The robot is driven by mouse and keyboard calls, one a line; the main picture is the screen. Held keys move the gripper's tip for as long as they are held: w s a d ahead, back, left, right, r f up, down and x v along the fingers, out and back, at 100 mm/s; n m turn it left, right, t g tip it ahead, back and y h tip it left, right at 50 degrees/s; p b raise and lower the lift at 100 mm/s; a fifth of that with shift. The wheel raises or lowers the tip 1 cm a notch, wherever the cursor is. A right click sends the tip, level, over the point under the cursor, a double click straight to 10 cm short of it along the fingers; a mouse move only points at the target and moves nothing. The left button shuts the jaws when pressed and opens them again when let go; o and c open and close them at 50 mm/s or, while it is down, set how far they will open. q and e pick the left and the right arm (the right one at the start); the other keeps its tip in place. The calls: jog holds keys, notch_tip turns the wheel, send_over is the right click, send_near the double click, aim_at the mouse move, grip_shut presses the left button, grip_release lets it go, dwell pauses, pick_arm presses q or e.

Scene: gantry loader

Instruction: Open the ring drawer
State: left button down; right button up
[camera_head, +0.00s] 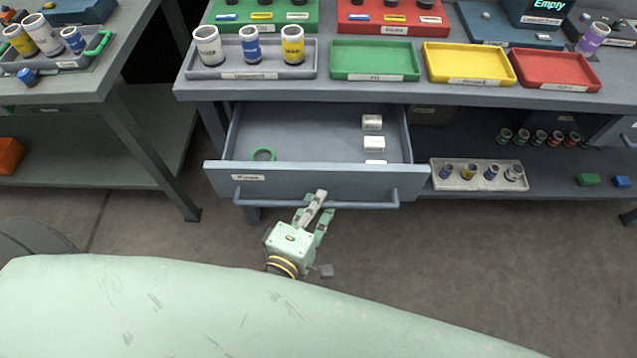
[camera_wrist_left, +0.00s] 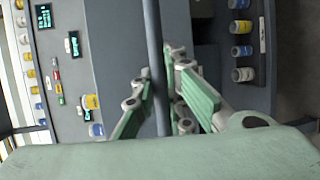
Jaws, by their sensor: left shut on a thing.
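The ring drawer (camera_head: 300,183) is grey and stands pulled out from under the bench, with a label on its front. In the left wrist view the handle (camera_wrist_left: 154,50) passes between the fingers of the gripper (camera_wrist_left: 160,95). My right gripper is not in view.
On the bench top are a grey tray with cylinders (camera_head: 250,72), and green (camera_head: 375,75), yellow (camera_head: 468,80) and red (camera_head: 555,83) trays. A pale tray with small cylinders (camera_head: 480,187) sits on the lower shelf. A second bench (camera_head: 70,85) stands at the left. Floor is open in front.

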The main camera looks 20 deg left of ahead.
pick_arm(q)
jog(key=shift+s+d, duration=0.15)
jog(key=shift+s, duration=0.4)
jog(key=shift+s+d, duration=0.15)
jog(key=shift+s, duration=0.35)
jog(key=c, duration=1.8)
grip_release()
jog(key=shift+o, duration=0.2)
jog(key=v, duration=1.2)
